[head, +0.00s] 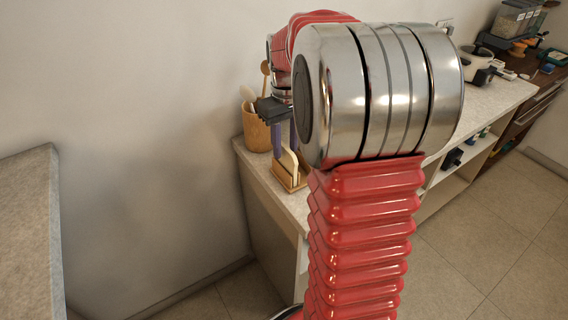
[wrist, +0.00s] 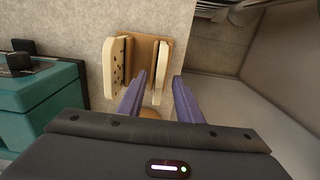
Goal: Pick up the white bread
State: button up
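A wooden holder (wrist: 148,48) on the pale counter holds two upright pale slabs in the wrist view. The right slab (wrist: 158,88) is plain and cream-white and looks like the white bread. The left slab (wrist: 113,68) has dark specks. My gripper (wrist: 160,78) is open, with purple fingers on either side of the plain slab. The left finger is between the slabs; the right finger is right of the plain one. I cannot tell whether they touch it. In the head view, my gripper (head: 284,148) points down above the holder (head: 291,182), and a pale slab (head: 289,160) shows there.
A teal appliance (wrist: 45,95) stands close on the left in the wrist view. A wooden pot of utensils (head: 257,132) stands by the wall behind my gripper. The counter's edge is near the holder.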

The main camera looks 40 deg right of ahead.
aim_at(286, 162)
jog(key=shift+f, duration=1.95)
jog(key=shift+c, duration=0.4)
jog(key=c, duration=0.7)
